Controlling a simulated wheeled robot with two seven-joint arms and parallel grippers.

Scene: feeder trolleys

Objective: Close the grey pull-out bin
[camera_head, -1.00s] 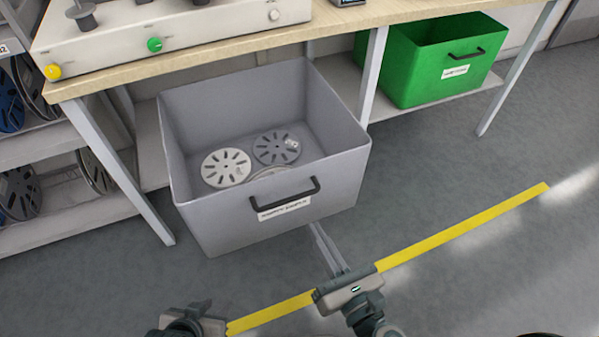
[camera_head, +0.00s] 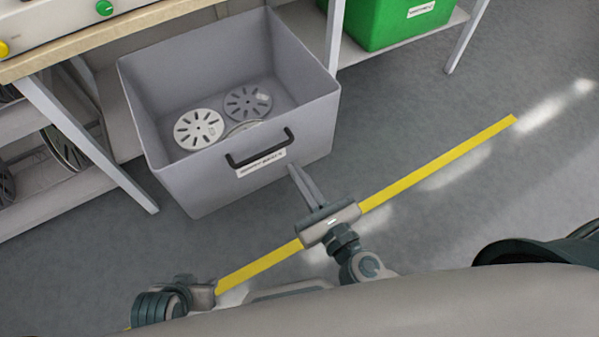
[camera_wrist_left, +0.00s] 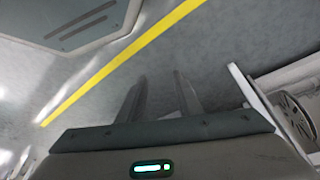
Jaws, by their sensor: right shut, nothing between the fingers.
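The grey pull-out bin (camera_head: 195,190) stands out in front of the bench in the head view. It has a dark handle (camera_head: 260,148) and a white label on its front, and several slotted discs (camera_head: 199,129) lie inside. My right gripper (camera_head: 297,168) is shut and empty. Its fingertips are at the lower right of the bin's front, just below and right of the handle; I cannot tell if they touch. My left gripper (camera_head: 205,297) is low at the left in the head view, away from the bin. In the left wrist view its fingers (camera_wrist_left: 162,82) are apart with nothing between them.
A bench leg (camera_head: 90,145) stands left of the bin and another (camera_head: 334,35) behind its right side. A green bin (camera_head: 390,25) sits on the shelf at the right. Reels (camera_head: 62,150) are on the left rack. A yellow line (camera_head: 430,170) crosses open floor.

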